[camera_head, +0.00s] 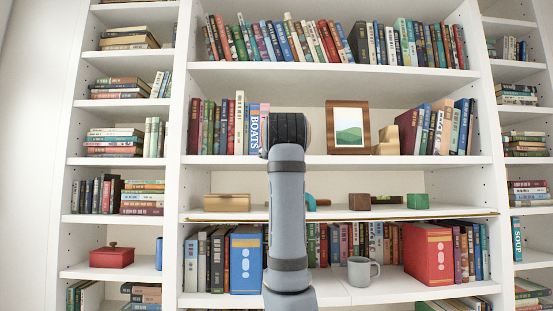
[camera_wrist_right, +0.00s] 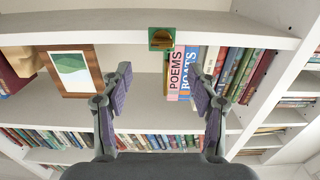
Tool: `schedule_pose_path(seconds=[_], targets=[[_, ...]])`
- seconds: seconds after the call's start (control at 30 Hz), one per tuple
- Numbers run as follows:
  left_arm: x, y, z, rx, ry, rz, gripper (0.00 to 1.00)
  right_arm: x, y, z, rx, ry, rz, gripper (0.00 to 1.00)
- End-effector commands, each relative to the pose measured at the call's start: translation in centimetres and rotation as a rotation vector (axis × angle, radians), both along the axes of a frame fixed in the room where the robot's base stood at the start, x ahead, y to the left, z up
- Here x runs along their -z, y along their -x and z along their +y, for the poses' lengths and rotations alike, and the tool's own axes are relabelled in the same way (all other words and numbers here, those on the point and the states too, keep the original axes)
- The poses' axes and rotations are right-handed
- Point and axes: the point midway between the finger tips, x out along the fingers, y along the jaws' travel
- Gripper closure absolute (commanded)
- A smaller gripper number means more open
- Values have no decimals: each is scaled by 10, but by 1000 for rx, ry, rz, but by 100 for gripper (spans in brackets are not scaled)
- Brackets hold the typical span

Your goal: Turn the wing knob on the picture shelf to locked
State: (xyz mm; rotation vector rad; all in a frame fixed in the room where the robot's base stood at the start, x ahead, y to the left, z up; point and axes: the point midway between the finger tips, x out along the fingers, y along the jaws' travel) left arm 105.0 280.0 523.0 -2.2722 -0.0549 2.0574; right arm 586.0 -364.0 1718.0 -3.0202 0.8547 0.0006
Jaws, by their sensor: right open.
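The wing knob (camera_wrist_right: 161,39) shows in the right wrist view as a small brass-coloured piece on a green plate, fixed to the front edge of the white picture shelf (camera_wrist_right: 225,35). Its wing angle and any marks are too small to read. My right gripper (camera_wrist_right: 160,76) is open and empty, its fingers spread to either side of the knob's line and apart from it. In the head view my right arm covers the knob and the gripper's fingers. The picture shelf also shows in the head view (camera_head: 400,160). My left gripper is not in view.
On the picture shelf stand a framed green picture (camera_head: 349,128), a Boats book (camera_head: 254,130) and rows of books. The shelf below holds a wooden box (camera_head: 227,202) and small blocks (camera_head: 359,201). A grey mug (camera_head: 362,271) stands lower down.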

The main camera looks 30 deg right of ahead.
Motion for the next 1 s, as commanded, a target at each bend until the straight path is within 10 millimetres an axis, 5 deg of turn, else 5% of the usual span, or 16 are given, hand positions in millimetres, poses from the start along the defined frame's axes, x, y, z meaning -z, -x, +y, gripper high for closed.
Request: schedule_pose_path(seconds=[0.5, 0.87, 1.0], targets=[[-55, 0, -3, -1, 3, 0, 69, -3, -79, -48, 0, 1, 2, 40], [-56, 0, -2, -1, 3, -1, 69, 0, -84, -51, -2, 1, 1, 41], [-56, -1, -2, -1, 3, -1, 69, 0, -84, -51, -2, 1, 0, 60]])
